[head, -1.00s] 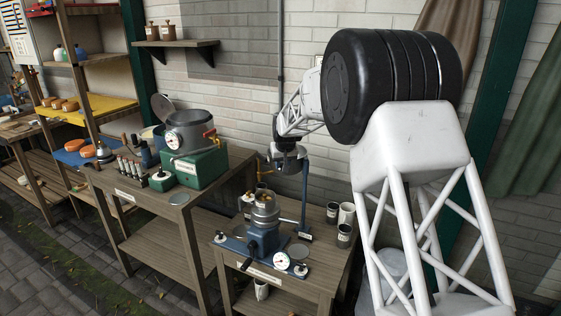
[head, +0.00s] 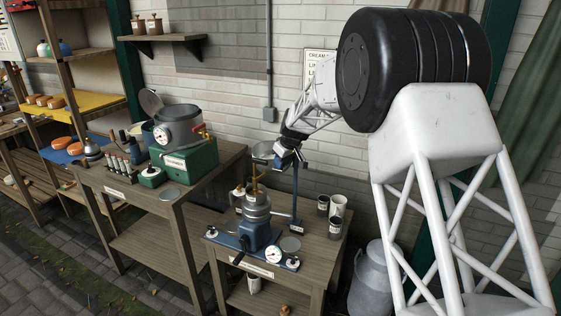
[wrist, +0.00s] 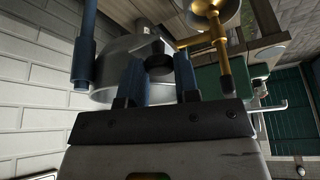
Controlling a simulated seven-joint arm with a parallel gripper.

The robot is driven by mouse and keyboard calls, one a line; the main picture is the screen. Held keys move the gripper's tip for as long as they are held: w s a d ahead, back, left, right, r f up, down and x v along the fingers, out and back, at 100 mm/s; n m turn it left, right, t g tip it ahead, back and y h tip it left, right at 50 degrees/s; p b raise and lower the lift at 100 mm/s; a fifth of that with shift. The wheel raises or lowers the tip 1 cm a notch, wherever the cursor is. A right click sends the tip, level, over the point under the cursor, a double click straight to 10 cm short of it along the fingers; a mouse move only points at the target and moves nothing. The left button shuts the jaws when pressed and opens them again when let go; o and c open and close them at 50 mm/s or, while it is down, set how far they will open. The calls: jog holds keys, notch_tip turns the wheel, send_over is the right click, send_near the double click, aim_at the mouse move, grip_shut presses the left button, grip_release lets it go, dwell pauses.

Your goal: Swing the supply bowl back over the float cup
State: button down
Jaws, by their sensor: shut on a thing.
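The supply bowl (head: 262,150) is a grey bowl at the top of a blue post (head: 295,190), with a brass tap (head: 254,181) hanging below it. My gripper (head: 288,153) is at the right side of the bowl, by the post top. In the wrist view the fingers (wrist: 158,85) are shut on a dark knob (wrist: 158,63) at the bowl wall (wrist: 110,80). The silver float cup (head: 257,199) tops the blue machine below the tap. A silver round part (wrist: 228,14) shows near the tap end in the wrist view; exact alignment is hard to tell.
The machine stands on a small wooden table with a gauge (head: 273,253) and dark cups (head: 335,226) at right. A green unit with a grey pot (head: 178,127) stands on the left bench. A milk can (head: 370,283) stands on the floor at right.

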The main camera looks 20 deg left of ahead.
jog(key=shift+d, duration=0.1)
jog(key=c, duration=1.1)
grip_release()
jog(key=shift+c, duration=0.2)
jog(key=shift+r, duration=0.1)
jog(key=v, duration=0.7)
jog(key=shift+d+r, duration=0.15)
jog(key=shift+r, duration=0.15)
